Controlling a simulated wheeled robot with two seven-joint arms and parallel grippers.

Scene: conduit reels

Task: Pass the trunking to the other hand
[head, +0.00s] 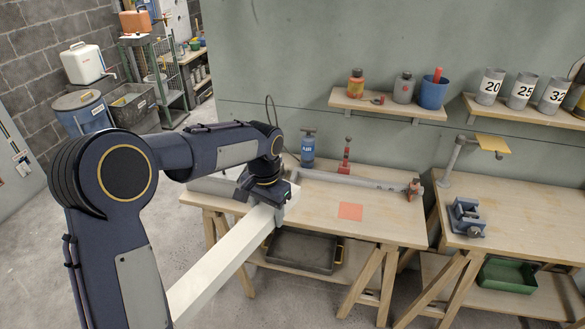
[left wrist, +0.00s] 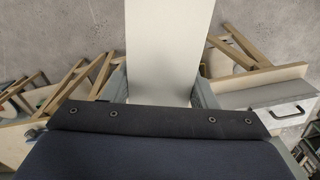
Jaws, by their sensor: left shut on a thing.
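The trunking (head: 222,262) is a long white square-section length. In the head view it slants from my left gripper (head: 277,213) down toward the lower left, partly hidden behind my left arm. My left gripper is shut on it near its far end, in front of the left workbench. In the left wrist view the trunking (left wrist: 170,45) runs up from between the fingers (left wrist: 162,90) to the top edge. My right gripper shows in neither view.
The right bench (head: 520,235) carries a blue vise (head: 467,215). Shelves hang on the wall above. Grey floor at the left is open.

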